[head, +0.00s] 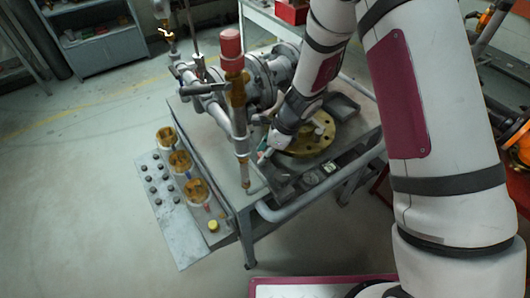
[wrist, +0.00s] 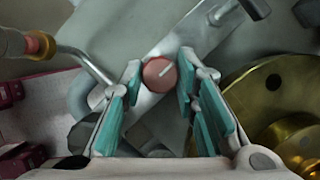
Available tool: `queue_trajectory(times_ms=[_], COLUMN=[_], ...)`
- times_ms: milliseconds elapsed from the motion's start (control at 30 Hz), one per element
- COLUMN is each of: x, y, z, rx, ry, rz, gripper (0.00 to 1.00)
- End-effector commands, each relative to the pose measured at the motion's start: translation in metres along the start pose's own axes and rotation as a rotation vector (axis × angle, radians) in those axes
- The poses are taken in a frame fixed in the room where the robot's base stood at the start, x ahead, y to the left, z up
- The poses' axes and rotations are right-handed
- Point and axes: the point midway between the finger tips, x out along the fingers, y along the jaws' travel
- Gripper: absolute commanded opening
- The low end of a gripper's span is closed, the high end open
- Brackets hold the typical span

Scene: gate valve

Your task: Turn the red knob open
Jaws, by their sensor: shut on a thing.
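In the head view my gripper (head: 265,154) reaches down to the left edge of the bench, beside a vertical pipe. The knob is too hidden there to make out.
The metal bench (head: 262,187) carries grey flanged pipework (head: 262,80), a brass valve with a red cap (head: 231,45) and a round brass flange (head: 308,138). The floor further left is clear.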

Motion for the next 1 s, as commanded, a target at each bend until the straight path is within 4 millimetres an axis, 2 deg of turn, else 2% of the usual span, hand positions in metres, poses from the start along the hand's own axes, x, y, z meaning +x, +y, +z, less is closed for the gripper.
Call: queue_trajectory(times_ms=[367,1000], x=[0.0017,0.0029], y=[-0.0031,-0.0058], z=[-0.0002,0.0013], rx=[-0.176,-0.734], ry=[0.0,0.0], rz=[0.072,0.303], gripper=[0.0,0.0])
